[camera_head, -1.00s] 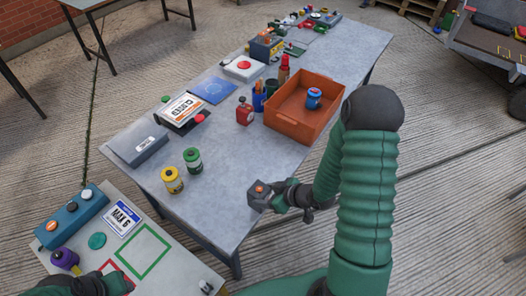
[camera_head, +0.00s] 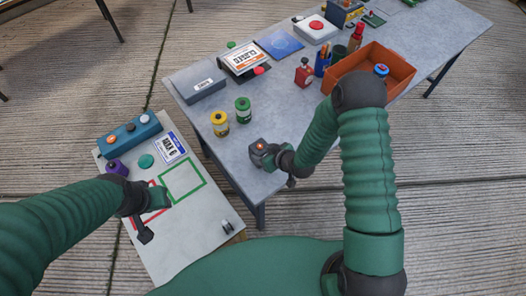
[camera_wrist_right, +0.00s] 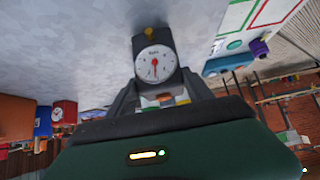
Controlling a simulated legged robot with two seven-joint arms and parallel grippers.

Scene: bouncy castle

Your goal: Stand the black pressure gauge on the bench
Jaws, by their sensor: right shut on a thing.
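The black pressure gauge (camera_wrist_right: 155,62) has a round white dial with a red needle and is held between the fingers of my right gripper (camera_wrist_right: 160,92). In the head view the dark gauge (camera_head: 259,152), with an orange spot on top, is at the near edge of the grey bench (camera_head: 255,98), in my right gripper (camera_head: 272,158). I cannot tell whether its base touches the bench. My left gripper (camera_head: 152,212) is over the white board at lower left, by the red square outline; its fingers are unclear.
A yellow canister (camera_head: 219,123) and a green canister (camera_head: 243,110) stand left of the gauge. A red gauge (camera_head: 304,72) and an orange bin (camera_head: 398,62) are farther back. The white board (camera_head: 190,245) carries a green square outline. Bare bench surrounds the gauge.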

